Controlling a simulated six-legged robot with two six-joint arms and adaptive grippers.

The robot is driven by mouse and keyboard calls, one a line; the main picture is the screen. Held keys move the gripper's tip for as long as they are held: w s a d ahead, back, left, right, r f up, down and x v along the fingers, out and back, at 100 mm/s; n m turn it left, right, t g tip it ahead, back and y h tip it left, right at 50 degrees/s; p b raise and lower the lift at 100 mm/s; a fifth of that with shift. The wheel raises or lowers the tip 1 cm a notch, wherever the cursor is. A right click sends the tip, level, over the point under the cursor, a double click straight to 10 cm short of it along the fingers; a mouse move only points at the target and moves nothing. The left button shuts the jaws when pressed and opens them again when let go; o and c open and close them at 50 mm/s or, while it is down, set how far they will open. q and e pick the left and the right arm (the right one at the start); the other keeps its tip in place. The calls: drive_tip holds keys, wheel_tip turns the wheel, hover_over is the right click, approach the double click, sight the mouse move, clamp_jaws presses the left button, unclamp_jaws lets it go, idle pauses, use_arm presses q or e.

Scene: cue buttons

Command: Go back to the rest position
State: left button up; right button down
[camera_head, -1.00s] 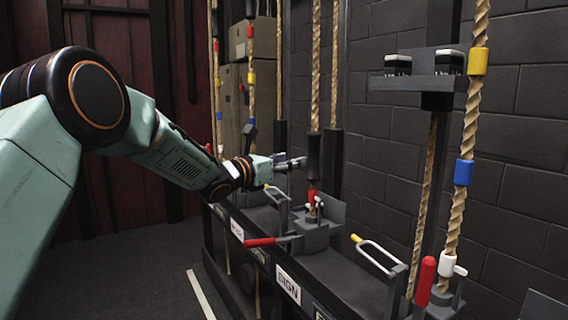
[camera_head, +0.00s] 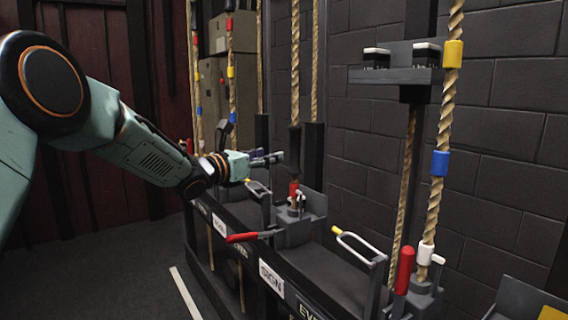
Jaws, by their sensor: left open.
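My left gripper (camera_head: 266,158) reaches in from the left, its fingers apart and empty. In the picture its tips lie just left of a dark rope sleeve, above a red-handled rope lock (camera_head: 294,190); I cannot tell the exact depth gap. Two small dark button boxes with pale tops, a left one (camera_head: 376,58) and a right one (camera_head: 426,54), sit on a grey wall shelf (camera_head: 390,76) at the upper right, well apart from the gripper. My right gripper is not in view.
A dark rail with signs (camera_head: 271,278) runs along the wall, carrying levers, a red handle (camera_head: 404,270) and ropes with coloured bands (camera_head: 440,163). Grey cabinets (camera_head: 228,85) stand behind.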

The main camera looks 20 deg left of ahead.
use_arm(q)
drive_tip(key=s+d+f+n+g+y+p, duration=0.15)
drive_tip(key=s+f+n, duration=0.35)
drive_tip(key=f+n, duration=0.5)
drive_tip(key=s+d+f+n+g+y, duration=0.1)
drive_tip(key=s+f+n+g+y, duration=0.15)
drive_tip(key=s+f+n, duration=0.6)
drive_tip(key=s+d+f+n+g+y+p, duration=0.1)
drive_tip(key=s+f+n+g, duration=0.15)
drive_tip(key=f+n, duration=0.95)
drive_tip(key=s+f+n+g+y+p, duration=0.15)
drive_tip(key=s+f+n, duration=0.3)
drive_tip(key=s, duration=0.45)
drive_tip(key=s+f+n+g+h, duration=0.1)
drive_tip(key=s+f+n+g, duration=0.3)
drive_tip(key=s, duration=0.6)
drive_tip(key=s+f+n+g+y+p, duration=0.1)
drive_tip(key=s+f+n+g+p, duration=0.1)
drive_tip(key=s, duration=1.8)
drive_tip(key=g+p, duration=0.1)
drive_tip(key=g, duration=0.1)
drive_tip(key=shift+s+d+f+g, duration=0.2)
drive_tip(key=shift+s+d+g, duration=0.1)
drive_tip(key=shift+s+d, duration=0.1)
drive_tip(key=shift+y, duration=0.25)
